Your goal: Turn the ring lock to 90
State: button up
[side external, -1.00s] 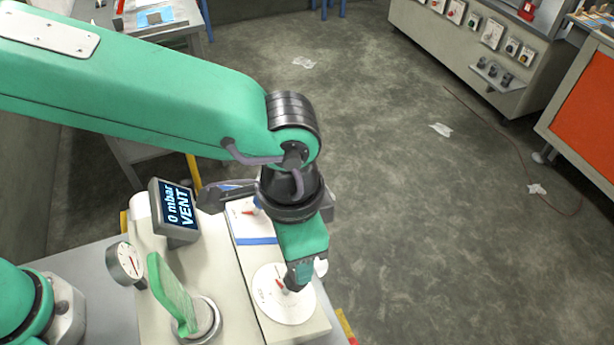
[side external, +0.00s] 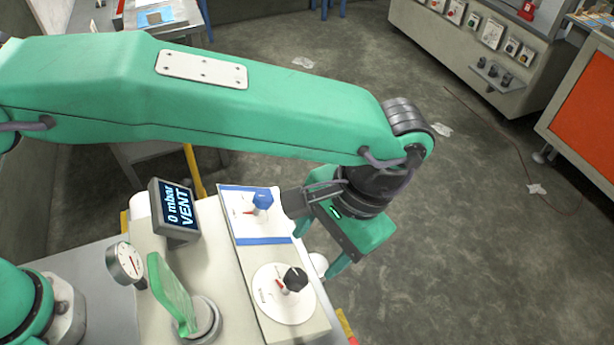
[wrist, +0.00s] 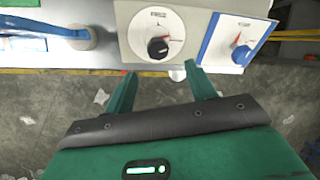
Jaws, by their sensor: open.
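A round white dial (side external: 268,307) with a black knob (side external: 295,279) and a red pointer sits on the front part of the pale machine. It also shows in the wrist view (wrist: 143,34). Behind it is a white, blue-edged panel (side external: 234,204) with a blue knob (side external: 262,199) and a red pointer, also in the wrist view (wrist: 224,32). I cannot read which is the ring lock, and the scale marks are too small. My gripper (side external: 318,245) is open and empty, beside the machine and apart from both knobs. In the wrist view (wrist: 160,82), its fingers point toward the black-knob dial.
A display (side external: 176,210) reads "0 mbar VENT". A gauge (side external: 126,263) and an upright green handle (side external: 172,293) stand on the machine's left part. Open floor (side external: 440,260) lies to the right, with a bench (side external: 465,50) along the back.

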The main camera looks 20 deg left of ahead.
aim_at(298, 276)
jog(key=shift+w+d+f+n+g+y, duration=0.1)
jog(key=shift+w+d+n+g+y, duration=0.05)
jog(key=shift+n+g+y, duration=0.2)
jog(key=shift+x, duration=3.95)
jog(key=shift+d, duration=0.15)
jog(key=c, duration=0.9)
